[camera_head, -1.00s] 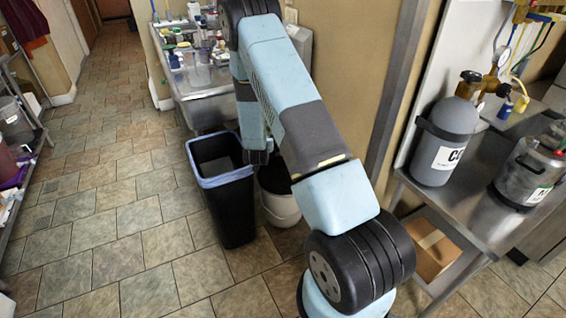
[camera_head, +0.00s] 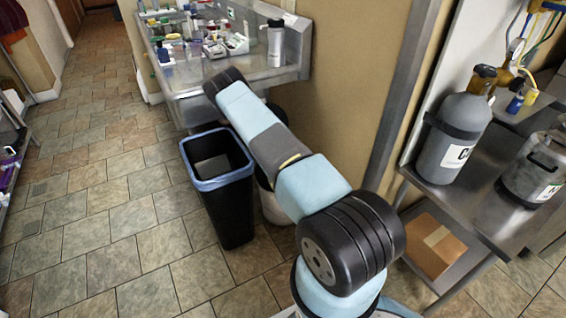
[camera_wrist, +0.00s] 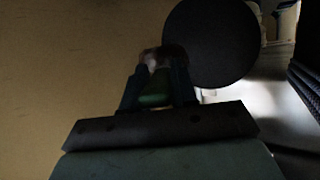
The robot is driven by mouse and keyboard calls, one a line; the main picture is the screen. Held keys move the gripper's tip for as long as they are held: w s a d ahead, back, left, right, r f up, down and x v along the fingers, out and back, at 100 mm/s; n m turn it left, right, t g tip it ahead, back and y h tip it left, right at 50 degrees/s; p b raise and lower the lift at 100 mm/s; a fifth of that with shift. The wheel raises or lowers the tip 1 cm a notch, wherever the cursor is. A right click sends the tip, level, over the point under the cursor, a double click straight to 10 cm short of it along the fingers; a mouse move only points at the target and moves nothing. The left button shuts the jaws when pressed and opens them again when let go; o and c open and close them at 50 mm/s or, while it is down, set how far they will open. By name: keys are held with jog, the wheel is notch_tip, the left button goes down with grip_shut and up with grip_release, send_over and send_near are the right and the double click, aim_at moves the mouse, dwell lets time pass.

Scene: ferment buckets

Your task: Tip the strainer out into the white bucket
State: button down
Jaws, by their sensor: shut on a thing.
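In the head view the white bucket (camera_head: 273,211) stands on the floor against the tan wall, just right of a black bin. My arm crosses in front of it and hides its top and contents. My gripper (camera_wrist: 157,84) shows in the dark wrist view, its fingers shut on a green handle. A large dark round shape (camera_wrist: 212,42), which looks like the strainer, is just beyond the fingertips. Whether anything is in it cannot be seen. My gripper is hidden behind my arm in the head view, so its place relative to the bucket cannot be told.
The black bin (camera_head: 230,212) has a blue liner over its rim. A steel sink counter (camera_head: 285,72) with bottles stands behind. A steel table (camera_head: 490,212) with a grey gas cylinder (camera_head: 452,140) is at right. The tiled floor at left is clear.

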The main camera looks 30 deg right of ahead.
jog(key=shift+w+a+f+n+g+h, duration=0.15)
jog(key=shift+a+n+g+h, duration=0.15)
jog(key=shift+n+h, duration=0.55)
jog(key=n, duration=0.1)
jog(key=n+h, duration=0.1)
jog(key=n, duration=0.1)
jog(key=shift+w+a+h, duration=0.1)
jog(key=shift+a+h, duration=0.05)
jog(key=shift+h, duration=0.1)
notch_tip(320, 180, down, 3)
jog(key=n+t+h, duration=0.1)
jog(key=n, duration=0.6)
jog(key=n+t+h, duration=0.2)
jog(key=n, duration=0.4)
jog(key=n+t+h, duration=0.1)
jog(key=n+h, duration=0.1)
jog(key=n, duration=0.5)
jog(key=shift+n+t, duration=0.3)
jog(key=shift+n, duration=0.05)
